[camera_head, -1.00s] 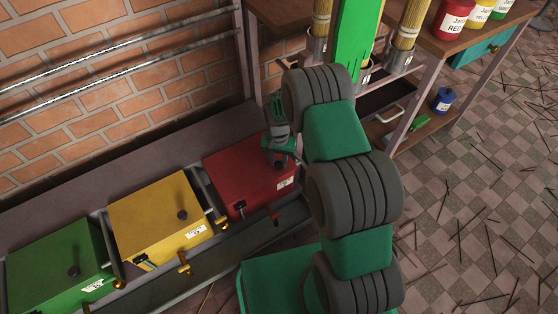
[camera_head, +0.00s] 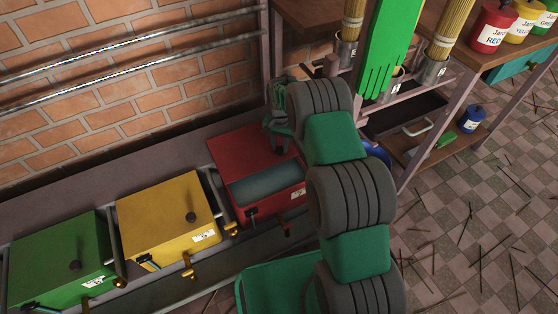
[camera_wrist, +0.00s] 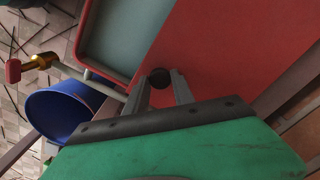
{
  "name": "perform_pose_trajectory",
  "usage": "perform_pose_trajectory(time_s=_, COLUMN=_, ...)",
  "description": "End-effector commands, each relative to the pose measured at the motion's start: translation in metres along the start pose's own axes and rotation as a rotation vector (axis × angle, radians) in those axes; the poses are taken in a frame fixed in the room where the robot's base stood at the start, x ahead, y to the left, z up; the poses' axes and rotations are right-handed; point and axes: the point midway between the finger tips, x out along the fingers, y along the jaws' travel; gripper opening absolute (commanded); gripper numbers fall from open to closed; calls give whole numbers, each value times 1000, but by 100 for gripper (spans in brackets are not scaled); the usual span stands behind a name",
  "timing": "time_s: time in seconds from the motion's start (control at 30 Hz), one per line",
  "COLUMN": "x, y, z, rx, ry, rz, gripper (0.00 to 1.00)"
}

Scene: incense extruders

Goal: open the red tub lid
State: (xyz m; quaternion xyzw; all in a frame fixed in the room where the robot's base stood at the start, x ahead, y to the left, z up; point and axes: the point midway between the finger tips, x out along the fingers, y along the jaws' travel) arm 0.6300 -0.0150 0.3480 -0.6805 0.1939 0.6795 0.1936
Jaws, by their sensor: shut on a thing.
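The red tub (camera_head: 295,198) is at the right end of the row of tubs in the head view. Its red lid (camera_head: 240,155) is slid toward the wall, so a wide strip of the grey-blue inside (camera_head: 262,183) shows at the front. My gripper (camera_head: 281,148) is over the lid, partly hidden by my arm. In the wrist view my gripper (camera_wrist: 160,85) is shut on the dark round lid knob (camera_wrist: 160,77). The red lid (camera_wrist: 215,55) and the open part of the tub (camera_wrist: 120,35) lie beyond the fingers.
A yellow tub (camera_head: 165,220) and a green tub (camera_head: 60,260) stand closed to the left. A brick wall (camera_head: 130,120) with metal rails is behind. A blue bucket (camera_wrist: 60,112) is beside the tub. A wooden rack with jars (camera_head: 493,28) stands to the right.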

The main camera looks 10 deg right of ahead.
Motion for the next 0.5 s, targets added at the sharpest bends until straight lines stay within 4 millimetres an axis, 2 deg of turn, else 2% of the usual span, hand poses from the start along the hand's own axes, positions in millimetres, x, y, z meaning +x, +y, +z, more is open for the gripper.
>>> perform_pose_trajectory(time_s=0.03, x=5, y=-8, z=-6, rx=-5, ry=-1, rz=-5, gripper=0)
perform_pose_trajectory(time_s=0.27, x=4, y=-33, z=-30, rx=-2, ry=0, rz=-3, gripper=0)
perform_pose_trajectory(time_s=0.5, x=0, y=-44, z=-37, rx=-4, ry=0, rz=-1, gripper=0)
